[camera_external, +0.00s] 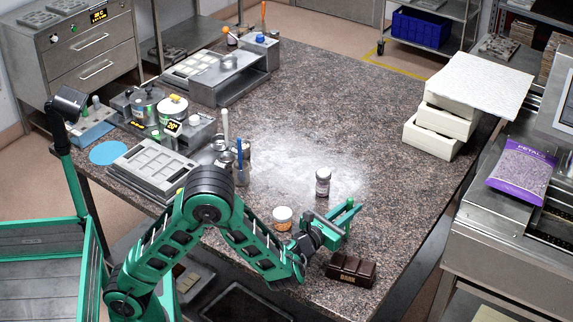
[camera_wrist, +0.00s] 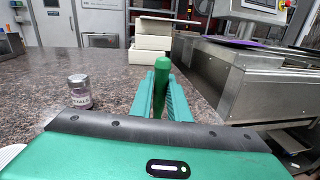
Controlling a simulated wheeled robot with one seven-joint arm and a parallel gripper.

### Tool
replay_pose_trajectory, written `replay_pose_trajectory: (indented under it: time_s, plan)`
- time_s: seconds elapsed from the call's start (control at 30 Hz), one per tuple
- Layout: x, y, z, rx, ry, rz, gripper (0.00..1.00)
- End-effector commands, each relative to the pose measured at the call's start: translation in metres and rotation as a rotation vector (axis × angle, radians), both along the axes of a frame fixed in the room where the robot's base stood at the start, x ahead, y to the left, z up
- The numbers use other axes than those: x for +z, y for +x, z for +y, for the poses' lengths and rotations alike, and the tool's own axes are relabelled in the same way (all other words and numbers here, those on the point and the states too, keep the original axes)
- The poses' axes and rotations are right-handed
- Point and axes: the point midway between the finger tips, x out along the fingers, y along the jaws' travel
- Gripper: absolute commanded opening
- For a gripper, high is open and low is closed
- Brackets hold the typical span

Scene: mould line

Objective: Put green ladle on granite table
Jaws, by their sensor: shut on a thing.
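The granite table (camera_external: 330,110) is a large speckled brown-grey top across the middle of the external view. My gripper (camera_external: 347,212) is over its front part, between a small jar and a dark bar. In the wrist view my gripper (camera_wrist: 161,95) is shut on the green ladle (camera_wrist: 161,77), whose rounded handle end stands up between the two fingers. The ladle's lower part and bowl are hidden behind my gripper's body.
A purple-labelled jar (camera_external: 322,183), an orange-filled jar (camera_external: 282,218) and a dark "DARK" bar (camera_external: 350,270) stand close around my gripper. White boxes (camera_external: 436,136) stand at the right edge. Moulds (camera_external: 150,172) and pots crowd the left.

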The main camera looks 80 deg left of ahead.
Motion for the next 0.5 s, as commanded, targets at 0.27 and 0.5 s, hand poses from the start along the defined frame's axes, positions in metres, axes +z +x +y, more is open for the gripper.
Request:
replay_pose_trajectory:
  time_s: [0.27, 0.5]
  plan:
    - [0.028, 0.0, 0.0, 0.0, -0.001, -0.007, 0.0]
    - [0.063, -0.024, 0.032, 0.005, -0.003, -0.006, 0.0]
